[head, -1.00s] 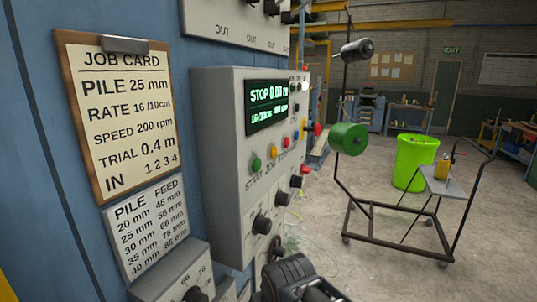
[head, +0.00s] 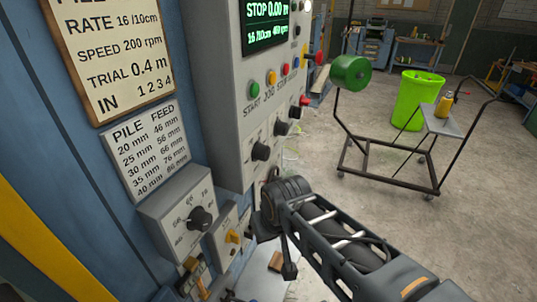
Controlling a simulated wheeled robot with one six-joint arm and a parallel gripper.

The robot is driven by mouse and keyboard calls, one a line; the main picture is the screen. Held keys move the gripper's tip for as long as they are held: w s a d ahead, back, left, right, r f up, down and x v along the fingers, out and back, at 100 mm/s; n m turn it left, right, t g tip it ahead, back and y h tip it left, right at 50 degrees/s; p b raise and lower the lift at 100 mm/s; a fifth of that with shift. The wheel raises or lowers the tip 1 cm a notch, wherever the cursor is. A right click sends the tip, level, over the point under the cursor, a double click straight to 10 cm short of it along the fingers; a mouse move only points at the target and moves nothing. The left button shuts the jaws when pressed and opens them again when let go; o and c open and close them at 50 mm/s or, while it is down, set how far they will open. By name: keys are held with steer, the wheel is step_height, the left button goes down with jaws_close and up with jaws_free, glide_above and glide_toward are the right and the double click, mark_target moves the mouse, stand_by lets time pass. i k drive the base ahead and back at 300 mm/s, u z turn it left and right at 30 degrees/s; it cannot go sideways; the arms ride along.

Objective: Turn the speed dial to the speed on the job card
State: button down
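The job card (head: 115,50) hangs at the upper left, its top cut off; its speed line reads 200 rpm. The grey control panel (head: 222,75) stands right of it. Its green display (head: 266,25) shows STOP 0.00 m and 16/10cm; the rpm figure is too small to read surely. Several black knobs, among them one low on the panel (head: 260,151) and one above it (head: 281,128), line its face; I cannot read which is the speed dial. My arm reaches in from the lower right. My gripper (head: 270,225) is below the panel, apart from the knobs; its fingers are unclear.
A pile and feed chart (head: 145,150) is under the card. Below it a grey box with a black dial (head: 200,218) carries numbers. A wheeled frame with a green drum (head: 350,72) and a green bin (head: 415,100) stand right; floor between is clear.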

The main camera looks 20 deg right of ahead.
mark_target(260, 152)
steer(key=z, duration=0.8)
steer(key=k, duration=0.75)
steer(key=u, duration=0.8)
